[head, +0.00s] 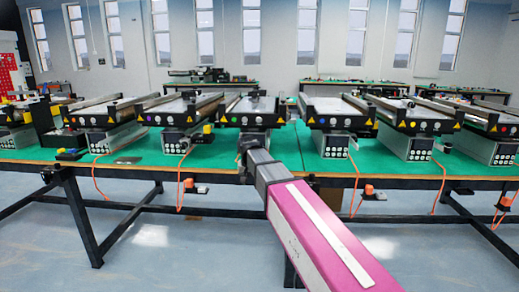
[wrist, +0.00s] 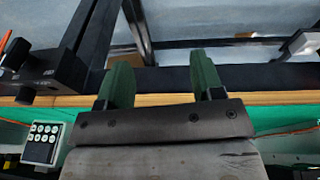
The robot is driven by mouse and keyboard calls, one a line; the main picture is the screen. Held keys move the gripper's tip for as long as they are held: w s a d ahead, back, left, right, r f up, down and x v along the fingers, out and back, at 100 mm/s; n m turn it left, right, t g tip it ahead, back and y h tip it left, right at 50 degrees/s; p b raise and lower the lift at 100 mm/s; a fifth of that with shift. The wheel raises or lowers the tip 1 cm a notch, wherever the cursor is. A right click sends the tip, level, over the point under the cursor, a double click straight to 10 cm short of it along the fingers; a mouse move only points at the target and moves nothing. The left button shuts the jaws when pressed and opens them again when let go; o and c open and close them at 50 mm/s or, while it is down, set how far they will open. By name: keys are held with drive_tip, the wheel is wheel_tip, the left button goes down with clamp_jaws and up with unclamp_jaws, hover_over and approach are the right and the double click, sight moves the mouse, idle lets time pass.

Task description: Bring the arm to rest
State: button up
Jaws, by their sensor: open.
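My gripper (wrist: 162,85) shows in the wrist view with its two dark green fingers spread apart. Nothing is between the fingers. Beyond them lie the wooden table edge and dark frame bars. In the head view my magenta and grey arm reaches forward from the lower right to the middle of the table's front edge. The gripper itself cannot be made out there.
A long green-topped table (head: 285,152) carries several mini conveyors, such as one left of centre (head: 180,108) and one right of centre (head: 335,108). Orange cables (head: 181,188) hang below its front edge. A control box with buttons (wrist: 41,143) shows at the wrist view's lower left. The floor (head: 150,255) in front is clear.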

drive_tip(key=s+d+f+g, duration=0.2)
drive_tip(key=s+d+f, duration=1.7)
drive_tip(key=d+f, duration=0.3)
drive_tip(key=shift+s+d+f+y, duration=0.25)
drive_tip(key=shift+s+f+y, duration=0.15)
drive_tip(key=shift+f, duration=0.25)
drive_tip(key=c, duration=0.3)
drive_tip(key=shift+w+a, duration=0.1)
drive_tip(key=shift+c, duration=0.2)
